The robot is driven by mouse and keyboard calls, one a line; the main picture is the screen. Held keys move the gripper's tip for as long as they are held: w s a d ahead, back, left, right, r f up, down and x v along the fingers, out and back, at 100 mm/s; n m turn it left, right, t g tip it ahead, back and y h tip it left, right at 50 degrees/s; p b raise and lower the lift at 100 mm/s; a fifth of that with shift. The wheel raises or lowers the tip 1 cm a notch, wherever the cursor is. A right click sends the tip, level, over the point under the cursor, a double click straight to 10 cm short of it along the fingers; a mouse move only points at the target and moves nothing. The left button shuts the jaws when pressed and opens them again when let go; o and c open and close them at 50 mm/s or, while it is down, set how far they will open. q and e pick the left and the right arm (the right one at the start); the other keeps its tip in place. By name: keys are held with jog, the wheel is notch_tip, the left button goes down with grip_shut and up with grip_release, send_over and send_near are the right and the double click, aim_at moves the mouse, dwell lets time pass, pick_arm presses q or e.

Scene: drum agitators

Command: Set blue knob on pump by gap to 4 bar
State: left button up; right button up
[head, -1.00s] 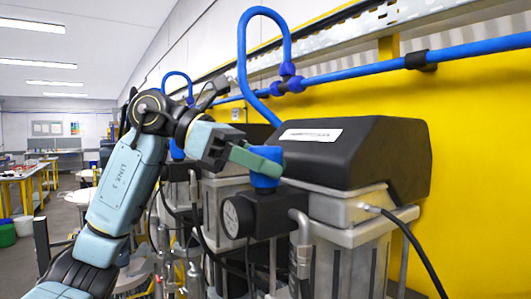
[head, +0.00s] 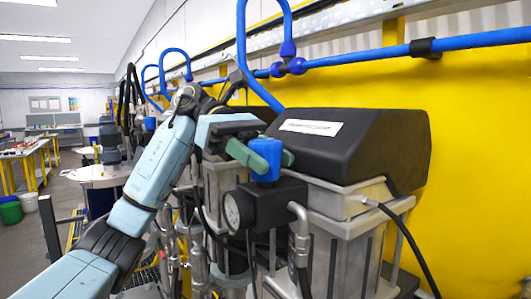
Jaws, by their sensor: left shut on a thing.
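The blue knob (head: 266,164) stands upright on a black regulator block (head: 271,203) at the front of the nearest pump. A round pressure gauge (head: 231,212) sits on the block's left side, seen at a slant; its reading is too small to tell. My left gripper (head: 267,157) is shut on the blue knob, one green finger at its near left side and the other mostly hidden behind it at the right. My right gripper is not in view.
The pump's black cover (head: 355,150) rises right behind the knob. A metal pipe (head: 301,230) and a black hose (head: 402,235) run down from the pump. More pumps stand farther back along the yellow wall (head: 475,170). Open floor lies at the left.

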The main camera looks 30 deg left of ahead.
pick_arm(q)
jog(key=shift+r, duration=0.1)
jog(key=o, duration=1)
jog(key=shift+s, duration=0.1)
jog(key=shift+a, duration=0.1)
